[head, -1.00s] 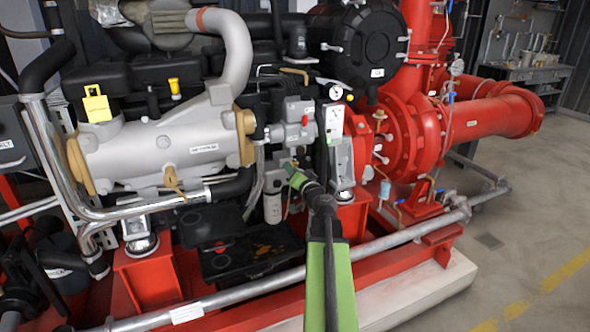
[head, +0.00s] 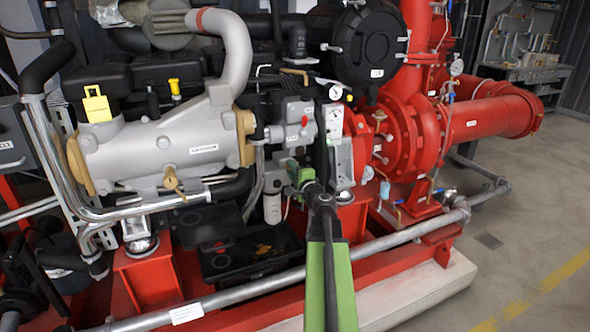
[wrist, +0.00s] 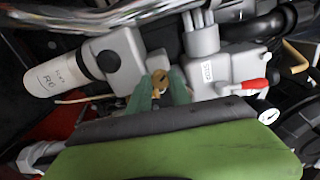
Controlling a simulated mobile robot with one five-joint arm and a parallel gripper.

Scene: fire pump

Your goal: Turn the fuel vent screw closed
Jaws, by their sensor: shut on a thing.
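The fuel vent screw (wrist: 159,81) is a small brass-coloured piece in the wrist view, beside a grey housing that carries a white filter canister. My gripper (wrist: 160,88) has its two green fingers on either side of the screw and is shut on it. In the head view my gripper (head: 295,172) reaches the engine's front side, just above the white filter canister (head: 272,207). The screw itself is hidden or too small to make out there.
A grey box with a red lever (wrist: 255,84) sits right of the screw in the wrist view. A grey pipe (head: 240,295) runs along the red base frame in front of the engine. The red pump (head: 405,135) stands to the right. Open floor lies at far right.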

